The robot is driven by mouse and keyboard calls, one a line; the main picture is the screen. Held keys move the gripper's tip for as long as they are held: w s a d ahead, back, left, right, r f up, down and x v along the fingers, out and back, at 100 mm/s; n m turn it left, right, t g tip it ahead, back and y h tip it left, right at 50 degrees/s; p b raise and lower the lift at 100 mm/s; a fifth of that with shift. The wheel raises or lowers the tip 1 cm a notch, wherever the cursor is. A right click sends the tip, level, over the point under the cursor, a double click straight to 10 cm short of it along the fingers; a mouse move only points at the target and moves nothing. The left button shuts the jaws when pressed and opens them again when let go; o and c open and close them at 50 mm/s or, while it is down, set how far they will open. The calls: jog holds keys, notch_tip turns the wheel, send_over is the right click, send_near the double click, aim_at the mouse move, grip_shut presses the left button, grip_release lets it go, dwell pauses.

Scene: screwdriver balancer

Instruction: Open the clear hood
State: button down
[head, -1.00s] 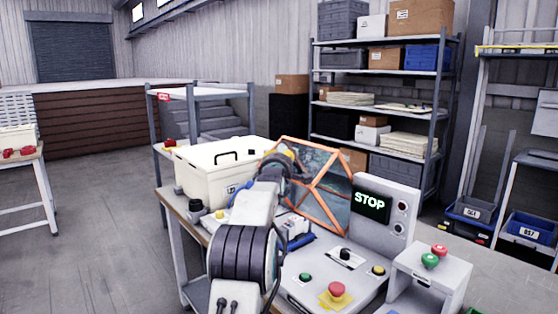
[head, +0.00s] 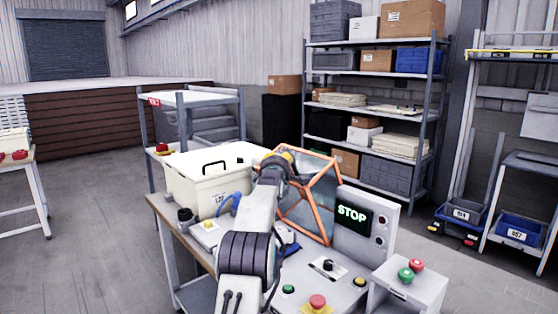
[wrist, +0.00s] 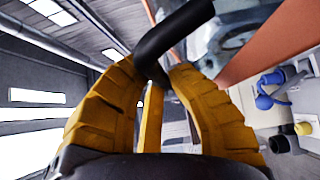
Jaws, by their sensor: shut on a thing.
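The clear hood (head: 318,205), with orange edges, stands tilted up over the workbench station, left of the STOP display. In the wrist view its orange edge (wrist: 262,48) and clear pane (wrist: 215,45) show at upper right. My gripper (wrist: 160,75) has yellow fingers closed around a black bar handle (wrist: 178,30) beside the hood's edge. In the head view my gripper (head: 284,160) is at the hood's upper left, and my arm hides part of the hood and what lies below it.
A cream box (head: 205,180) with a black handle stands on the bench to the left. The STOP panel (head: 365,220) stands close on the right. A red button (head: 317,301) and a small stand with green and red buttons (head: 410,283) are in front.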

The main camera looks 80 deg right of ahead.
jog(key=shift+f, duration=0.15)
jog(key=c, duration=1.4)
grip_release()
jog(key=shift+a, duration=0.2)
jog(key=shift+s+a, duration=0.3)
jog(key=shift+a, duration=1.6)
jog(key=shift+s+a, duration=0.25)
jog(key=shift+a, duration=1.65)
jog(key=shift+s+a, duration=0.3)
jog(key=shift+a, duration=1.6)
